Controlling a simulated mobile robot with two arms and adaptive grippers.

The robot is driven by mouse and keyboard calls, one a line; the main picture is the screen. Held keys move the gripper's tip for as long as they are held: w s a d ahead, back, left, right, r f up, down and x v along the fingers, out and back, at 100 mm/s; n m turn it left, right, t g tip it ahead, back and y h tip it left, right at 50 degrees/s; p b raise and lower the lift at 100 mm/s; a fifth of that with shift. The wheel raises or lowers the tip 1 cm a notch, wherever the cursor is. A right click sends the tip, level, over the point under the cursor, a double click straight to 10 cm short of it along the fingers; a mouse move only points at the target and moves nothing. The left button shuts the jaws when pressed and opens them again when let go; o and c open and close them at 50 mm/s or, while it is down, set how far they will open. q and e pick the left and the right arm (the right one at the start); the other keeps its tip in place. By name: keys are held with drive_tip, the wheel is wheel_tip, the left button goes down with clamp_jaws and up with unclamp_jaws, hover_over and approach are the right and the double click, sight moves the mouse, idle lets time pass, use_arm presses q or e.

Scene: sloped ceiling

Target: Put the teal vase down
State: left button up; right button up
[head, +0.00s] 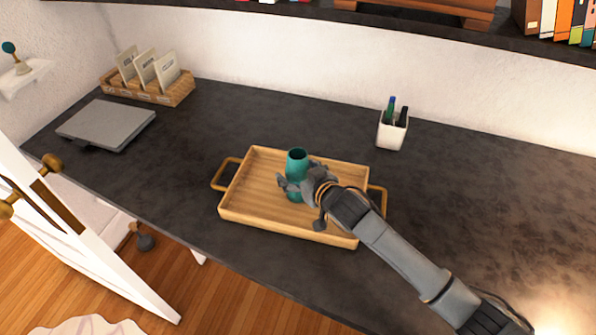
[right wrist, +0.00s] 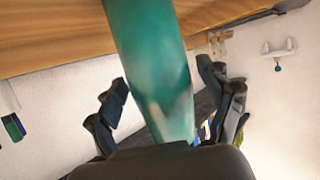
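The teal vase (head: 297,161) is upright over the wooden tray (head: 237,204), near its middle. Its lower part is partly hidden by my fingers, and I cannot tell for sure whether its base touches the tray floor. My right gripper (head: 298,182) reaches in from the lower right, with a finger on either side of the vase. In the right wrist view the vase (right wrist: 153,65) lies between the fingers (right wrist: 165,80). A gap shows beside it, clearest on the right, so the gripper looks open around the vase. My left gripper is not in view.
The dark worktop (head: 480,190) is clear to the right of the tray. A white pen cup (head: 391,134) stands behind the tray to the right. A closed grey laptop (head: 107,125) and a wooden card holder (head: 150,90) lie at the left. A shelf (head: 440,35) overhangs the back.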

drive_tip(key=shift+r, duration=0.15)
drive_tip(key=v, duration=1.2)
idle(0.3)
